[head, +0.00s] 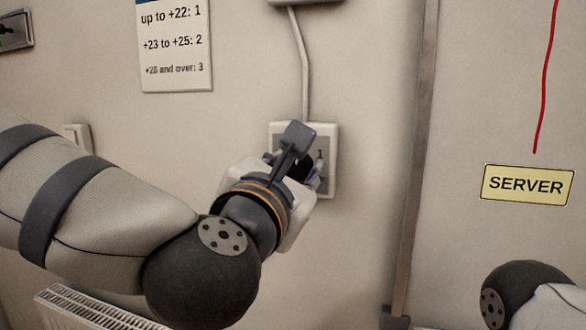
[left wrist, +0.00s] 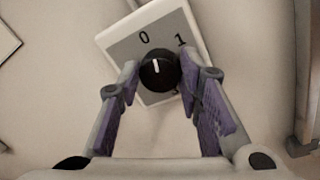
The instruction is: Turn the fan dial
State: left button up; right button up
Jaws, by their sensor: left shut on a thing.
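The fan dial is a round black knob (left wrist: 160,72) with a white pointer line, on a grey-faced white wall plate (left wrist: 117,35). The plate also shows in the head view (head: 331,132), where my gripper hides most of the dial. In the left wrist view the pointer lies between the 0 and the 1, slightly nearer the 0; a lower digit is partly hidden. My left gripper (head: 304,172) is at the plate. Its purple-padded fingers (left wrist: 161,80) are shut on the dial, one on each side. My right gripper is out of view.
A wall sign (head: 174,44) reads up to +22: 1, +23 to +25: 2, and over that: 3. A cable (head: 302,65) runs up from the plate. A vertical trunking (head: 415,150) and a yellow SERVER label (head: 527,185) are to the right. A radiator (head: 90,310) is low left.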

pick_arm(q)
jog(key=m, duration=0.5)
jog(key=shift+m, duration=0.4)
jog(key=m, duration=0.4)
jog(key=shift+f+m+h, duration=0.1)
jog(key=shift+m+h, duration=0.2)
jog(key=shift+h, duration=0.1)
jog(key=m, duration=0.5)
jog(key=shift+m+h, duration=0.3)
jog(key=shift+m, duration=0.1)
jog(key=shift+a+m, duration=0.1)
jog(key=shift+m, duration=2.6)
jog(key=shift+h, duration=0.3)
jog(key=o, duration=1.2)
jog(key=shift+w+f, duration=0.1)
jog(key=shift+c, duration=0.2)
